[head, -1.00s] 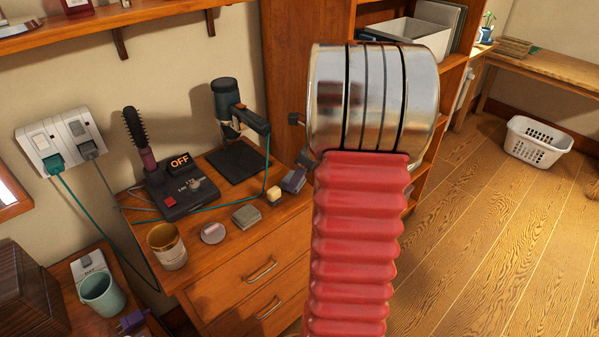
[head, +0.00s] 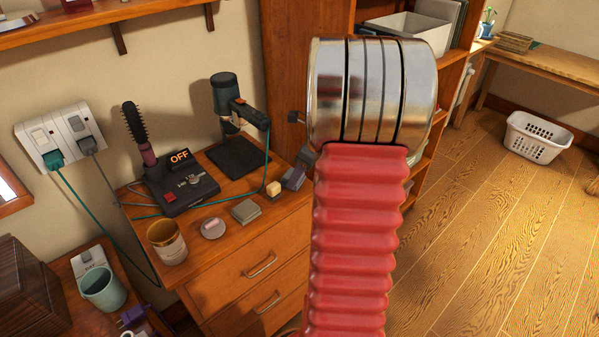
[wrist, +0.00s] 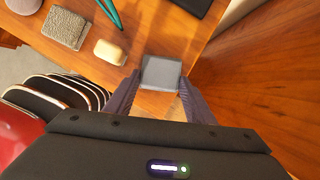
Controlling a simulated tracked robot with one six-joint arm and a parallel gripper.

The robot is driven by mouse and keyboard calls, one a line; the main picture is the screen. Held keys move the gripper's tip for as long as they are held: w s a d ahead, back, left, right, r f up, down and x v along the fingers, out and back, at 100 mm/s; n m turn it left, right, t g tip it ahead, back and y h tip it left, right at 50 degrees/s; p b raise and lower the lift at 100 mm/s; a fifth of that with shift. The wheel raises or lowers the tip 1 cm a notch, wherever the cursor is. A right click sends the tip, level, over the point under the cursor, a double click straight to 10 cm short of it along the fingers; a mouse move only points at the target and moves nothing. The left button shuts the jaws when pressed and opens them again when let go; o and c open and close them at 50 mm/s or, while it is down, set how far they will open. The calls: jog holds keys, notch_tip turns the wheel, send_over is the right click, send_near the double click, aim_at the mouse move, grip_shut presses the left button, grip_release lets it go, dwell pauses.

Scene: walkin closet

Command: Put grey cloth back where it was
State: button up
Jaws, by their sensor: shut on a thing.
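The grey cloth (wrist: 161,72) is a small, flat, square dark-grey piece. In the wrist view it sits between the two dark fingers of my gripper (wrist: 158,80), which are shut on it. It is over the wooden dresser top near the edge, right of a cream block; I cannot tell if it touches the wood. In the head view my red arm and its metal joint cover most of the gripper, and only a small part shows beside the dresser's right corner.
A tall wooden shelf (head: 290,70) stands close on the right.

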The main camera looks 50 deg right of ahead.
jog(key=shift+f, duration=0.1)
jog(key=o, duration=1)
jog(key=v, duration=1.3)
jog(key=shift+s+r, duration=0.1)
jog(key=shift+r, duration=0.25)
